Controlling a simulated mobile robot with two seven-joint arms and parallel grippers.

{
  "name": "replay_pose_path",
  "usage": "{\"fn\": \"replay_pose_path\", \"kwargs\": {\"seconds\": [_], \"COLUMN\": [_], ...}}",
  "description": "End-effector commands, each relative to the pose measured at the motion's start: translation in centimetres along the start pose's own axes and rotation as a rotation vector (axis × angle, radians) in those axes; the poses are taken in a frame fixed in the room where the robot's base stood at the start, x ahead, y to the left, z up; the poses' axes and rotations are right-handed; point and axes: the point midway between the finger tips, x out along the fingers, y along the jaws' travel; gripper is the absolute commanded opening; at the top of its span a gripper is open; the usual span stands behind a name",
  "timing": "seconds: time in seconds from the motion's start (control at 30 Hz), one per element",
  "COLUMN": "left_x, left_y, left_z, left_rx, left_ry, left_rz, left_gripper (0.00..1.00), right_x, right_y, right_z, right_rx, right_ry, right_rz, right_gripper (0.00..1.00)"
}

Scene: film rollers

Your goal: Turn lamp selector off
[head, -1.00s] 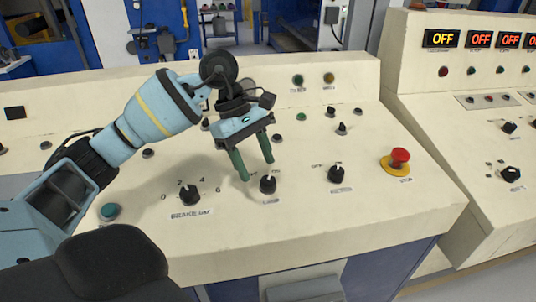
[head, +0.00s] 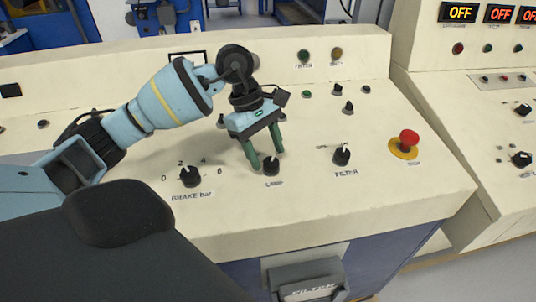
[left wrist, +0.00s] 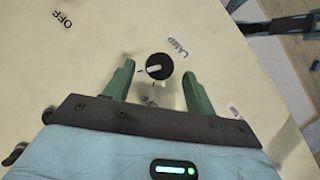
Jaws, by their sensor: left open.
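The lamp selector (head: 271,166) is a small black rotary knob on the cream console, with a label below it in the head view. My left gripper (head: 268,158) comes down over it from above, open, with its two green fingers close to the knob. In the left wrist view the lamp selector (left wrist: 159,66) sits between the spread fingertips, with a gap on each side. Its white pointer mark faces left in that view, and the printed word LAMP lies beside it. An OFF marking near the gripper's edge is partly covered. My right gripper is not in view.
The brake bar knob (head: 190,176) is left of the lamp selector and the filter knob (head: 342,155) is right of it. A red stop button (head: 409,140) on a yellow base is farther right. Several small knobs and buttons stand behind. The console front strip is clear.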

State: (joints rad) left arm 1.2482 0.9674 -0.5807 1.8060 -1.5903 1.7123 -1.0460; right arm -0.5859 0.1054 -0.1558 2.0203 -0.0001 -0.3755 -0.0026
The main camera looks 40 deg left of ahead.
Motion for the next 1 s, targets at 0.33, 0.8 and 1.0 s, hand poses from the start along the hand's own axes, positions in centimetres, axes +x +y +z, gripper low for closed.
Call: {"fn": "replay_pose_path", "kwargs": {"seconds": [0.33,0.8,1.0], "left_x": [1.8,1.8,1.8], "left_y": [0.0,0.0,0.0], "left_z": [0.0,0.0,0.0], "left_rx": [0.001,0.000,-0.006], "left_ry": [0.000,0.000,0.000], "left_rz": [0.001,0.001,0.004], "left_gripper": [0.55,0.15,0.11], "right_x": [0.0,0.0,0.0], "right_y": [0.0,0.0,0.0], "right_z": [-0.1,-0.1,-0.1], "right_rx": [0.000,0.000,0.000], "right_ry": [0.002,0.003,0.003], "right_rz": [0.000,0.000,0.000], "right_gripper": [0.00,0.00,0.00]}}
